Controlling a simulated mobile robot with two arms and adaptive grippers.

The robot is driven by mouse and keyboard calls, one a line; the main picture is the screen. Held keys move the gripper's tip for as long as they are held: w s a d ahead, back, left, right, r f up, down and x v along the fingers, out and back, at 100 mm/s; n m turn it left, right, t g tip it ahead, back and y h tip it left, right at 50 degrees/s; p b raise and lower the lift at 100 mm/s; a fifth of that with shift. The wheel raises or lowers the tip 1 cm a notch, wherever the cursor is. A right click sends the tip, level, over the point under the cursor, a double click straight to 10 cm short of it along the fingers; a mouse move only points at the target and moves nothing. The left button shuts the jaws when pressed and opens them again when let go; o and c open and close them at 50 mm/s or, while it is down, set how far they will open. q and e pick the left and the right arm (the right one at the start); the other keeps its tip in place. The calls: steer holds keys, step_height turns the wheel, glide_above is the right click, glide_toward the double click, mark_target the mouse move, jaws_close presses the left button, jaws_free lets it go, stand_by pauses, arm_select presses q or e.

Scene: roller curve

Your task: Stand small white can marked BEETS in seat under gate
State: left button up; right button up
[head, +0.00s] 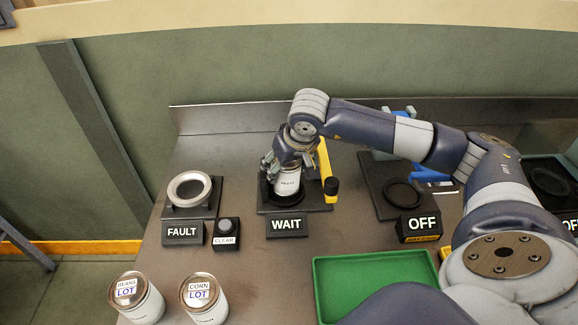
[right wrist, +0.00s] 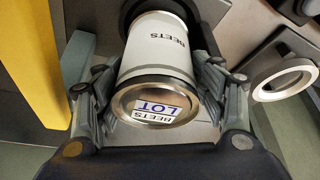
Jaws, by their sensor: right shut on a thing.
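The small white can marked BEETS (head: 287,182) is upright in my right gripper (head: 287,165), at the black seat (head: 265,194) behind the WAIT sign (head: 287,225). The right wrist view shows the can (right wrist: 165,55) between both fingers (right wrist: 158,88), its silver lid and LOT label facing the camera. Its far end is at the dark ring of the seat (right wrist: 132,8); I cannot tell whether it rests on the bottom. The yellow gate arm (head: 324,160) stands just right of the can and also shows in the right wrist view (right wrist: 38,60). My left gripper is out of view.
A silver ring seat (head: 189,189) stands behind the FAULT sign (head: 183,232), with a CLEAR button (head: 225,226) beside it. BEANS (head: 142,299) and CORN (head: 204,298) cans stand front left. An empty black seat (head: 403,193) is behind OFF. A green tray (head: 335,262) lies in front.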

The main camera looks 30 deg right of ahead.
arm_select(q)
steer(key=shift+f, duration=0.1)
arm_select(e)
steer(key=shift+s+a+f, duration=0.4)
steer(key=shift+a+f, duration=0.1)
steer(key=shift+f, duration=0.3)
steer(key=o, duration=1.6)
steer(key=shift+w, duration=0.1)
steer(key=shift+c, duration=0.2)
steer(key=shift+o, duration=1.2)
steer(key=shift+w+a+f+g, duration=0.2)
steer(key=shift+w+g, duration=0.1)
steer(key=shift+w, duration=0.4)
steer(key=shift+r, duration=0.15)
steer(key=shift+s+d+r, duration=0.1)
steer(key=shift+s+r, duration=0.05)
steer(key=shift+s, duration=0.1)
steer(key=shift+d, duration=0.15)
